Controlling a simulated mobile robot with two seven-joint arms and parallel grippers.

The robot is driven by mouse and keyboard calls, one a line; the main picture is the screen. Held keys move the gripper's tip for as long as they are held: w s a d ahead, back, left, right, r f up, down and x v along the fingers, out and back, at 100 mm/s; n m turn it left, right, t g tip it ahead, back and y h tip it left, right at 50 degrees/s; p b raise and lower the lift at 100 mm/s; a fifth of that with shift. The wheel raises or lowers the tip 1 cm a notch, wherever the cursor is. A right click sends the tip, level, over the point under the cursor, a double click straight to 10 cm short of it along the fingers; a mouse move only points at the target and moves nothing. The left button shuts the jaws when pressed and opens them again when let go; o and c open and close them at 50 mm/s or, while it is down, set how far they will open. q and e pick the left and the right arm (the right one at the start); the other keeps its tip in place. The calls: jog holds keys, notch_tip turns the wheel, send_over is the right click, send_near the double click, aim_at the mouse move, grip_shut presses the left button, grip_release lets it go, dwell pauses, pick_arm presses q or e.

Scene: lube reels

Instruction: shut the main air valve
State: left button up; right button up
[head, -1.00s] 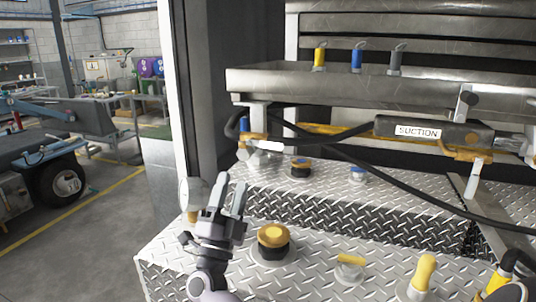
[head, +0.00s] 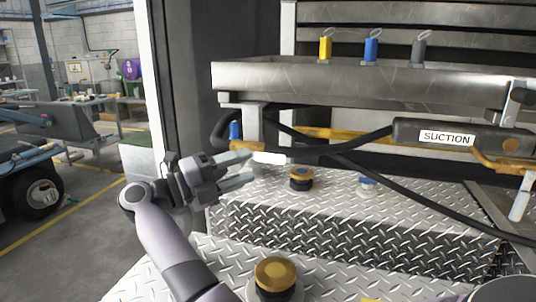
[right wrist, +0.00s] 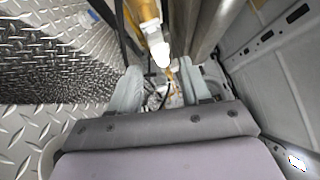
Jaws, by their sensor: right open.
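A valve with a yellow-brass body and a white lever handle (head: 268,158) sits under the left end of the metal tray in the head view. The white handle also shows in the right wrist view (right wrist: 160,52), straight ahead of the fingers. I take this for the main air valve; no label on it is readable. My right gripper (head: 250,169) is open, its fingers pointing right toward the handle's near end. In the right wrist view its two fingers (right wrist: 160,90) are spread with no handle clamped between them. My left gripper is not in view.
Black hoses and a SUCTION-labelled handle (head: 447,138) hang under the tray (head: 350,85). Round brass-topped caps (head: 275,275) stand on the tread-plate steps (head: 340,225). A dark upright panel (head: 208,80) stands behind my right gripper. The workshop floor is open at left.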

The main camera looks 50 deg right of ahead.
aim_at(263, 160)
jog(key=shift+p+x, duration=0.85)
jog(key=shift+x, duration=2.7)
grip_shut()
